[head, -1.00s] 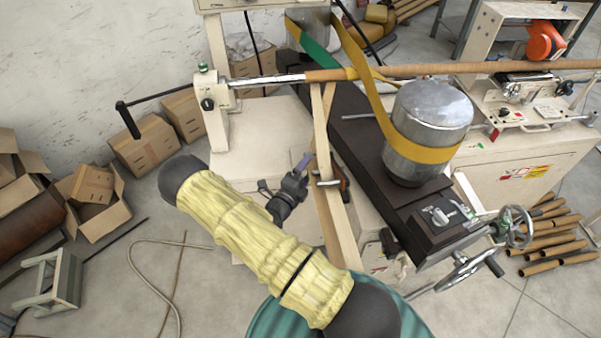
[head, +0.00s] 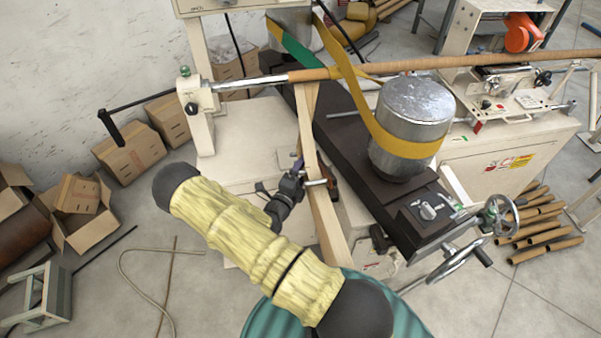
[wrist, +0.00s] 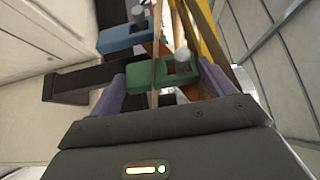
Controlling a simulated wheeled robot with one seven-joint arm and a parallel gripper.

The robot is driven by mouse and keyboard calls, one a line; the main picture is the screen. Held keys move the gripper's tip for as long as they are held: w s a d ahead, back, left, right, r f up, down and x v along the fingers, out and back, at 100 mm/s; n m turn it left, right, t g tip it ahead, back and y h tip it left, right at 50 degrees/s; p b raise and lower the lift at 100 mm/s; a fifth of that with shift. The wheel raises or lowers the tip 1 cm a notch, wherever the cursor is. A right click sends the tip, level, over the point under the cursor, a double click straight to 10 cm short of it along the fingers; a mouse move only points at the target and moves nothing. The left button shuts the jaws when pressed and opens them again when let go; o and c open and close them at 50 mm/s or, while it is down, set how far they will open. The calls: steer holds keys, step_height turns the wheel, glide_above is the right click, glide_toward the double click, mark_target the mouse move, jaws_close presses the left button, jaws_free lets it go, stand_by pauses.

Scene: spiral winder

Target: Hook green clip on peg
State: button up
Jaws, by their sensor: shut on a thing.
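The green clip (wrist: 160,73) is held between the purple fingers of my gripper (wrist: 152,92) in the wrist view. A round metal peg (wrist: 182,60) shows at the clip's right-hand opening. I cannot tell whether it passes through the opening or stands just behind it. In the head view my gripper (head: 298,164) is close against the left side of a pale upright bar (head: 326,218), which carries a short metal peg (head: 316,182). The clip cannot be made out in the head view.
A blue clip (wrist: 122,37) sits by another metal peg (wrist: 138,13), beyond the green one. A dark machine beam (head: 345,140) and a metal drum (head: 415,110) wrapped by a yellow belt stand right of the bar. Cardboard boxes (head: 130,150) lie at left.

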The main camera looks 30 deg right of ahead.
steer(key=o, duration=0.9)
steer(key=shift+a, duration=0.15)
steer(key=b+v, duration=0.5)
steer(key=v, duration=1.2)
steer(key=shift+s, duration=0.2)
steer(key=shift+r, duration=0.1)
